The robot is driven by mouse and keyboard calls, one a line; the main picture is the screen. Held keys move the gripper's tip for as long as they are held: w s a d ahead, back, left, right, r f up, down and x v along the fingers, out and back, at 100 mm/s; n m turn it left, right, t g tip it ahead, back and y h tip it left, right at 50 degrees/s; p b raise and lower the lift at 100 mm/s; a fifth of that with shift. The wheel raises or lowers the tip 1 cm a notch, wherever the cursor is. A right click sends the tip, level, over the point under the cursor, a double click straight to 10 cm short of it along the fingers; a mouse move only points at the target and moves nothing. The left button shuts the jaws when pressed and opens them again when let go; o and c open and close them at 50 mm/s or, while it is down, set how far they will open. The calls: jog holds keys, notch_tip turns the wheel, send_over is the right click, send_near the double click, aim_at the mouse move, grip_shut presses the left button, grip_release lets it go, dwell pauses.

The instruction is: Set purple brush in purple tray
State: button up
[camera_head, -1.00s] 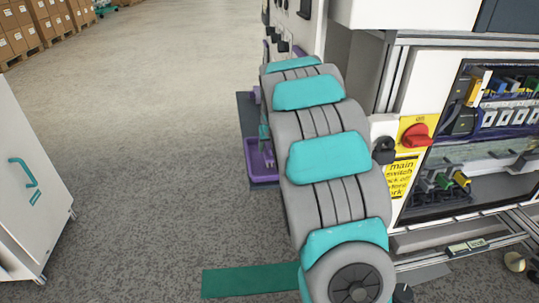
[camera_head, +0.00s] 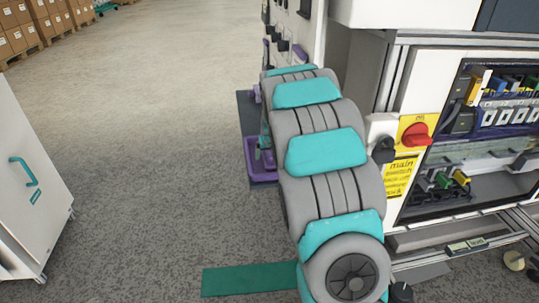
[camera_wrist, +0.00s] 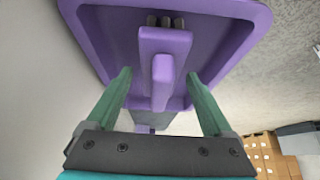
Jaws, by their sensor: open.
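The purple tray (camera_wrist: 262,16) fills the top of the wrist view. It also shows in the head view (camera_head: 252,172), low beside the machine, partly hidden by my arm. The purple brush (camera_wrist: 163,72), with dark grey bristles at one end, appears against the tray's inside in the wrist view. I cannot tell whether it touches the tray floor. My gripper (camera_wrist: 159,76) is open, with one green finger on each side of the brush and a gap on both sides. In the head view my gripper (camera_head: 265,146) shows only in part over the tray.
The white machine with a red main switch (camera_head: 416,135) stands close on the right of my arm. A white cabinet (camera_head: 32,190) is at the left. A green floor strip (camera_head: 248,280) lies in front. The floor between cabinet and tray is clear. Cardboard boxes (camera_head: 28,30) stand far back.

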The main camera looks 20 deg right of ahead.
jog(key=shift+s+r, duration=0.25)
jog(key=shift+r, duration=0.4)
jog(key=v, duration=1.1)
jog(key=s+a+n+g+y, duration=0.1)
jog(key=s+a+g, duration=0.1)
jog(key=s+a, duration=0.55)
jog(key=s+a+g+y, duration=0.1)
jog(key=s+a, duration=0.4)
jog(key=s, duration=0.6)
jog(key=s+a+f+n+g, duration=0.1)
jog(key=s+a+f+g, duration=0.1)
jog(key=s, duration=1)
jog(key=s+a+f+n+g, duration=0.1)
jog(key=s+a+f+g, duration=0.1)
jog(key=s, duration=1)
jog(key=shift+s+a+g+b, duration=0.2)
jog(key=shift+a+g+b, duration=0.25)
jog(key=shift+a, duration=0.45)
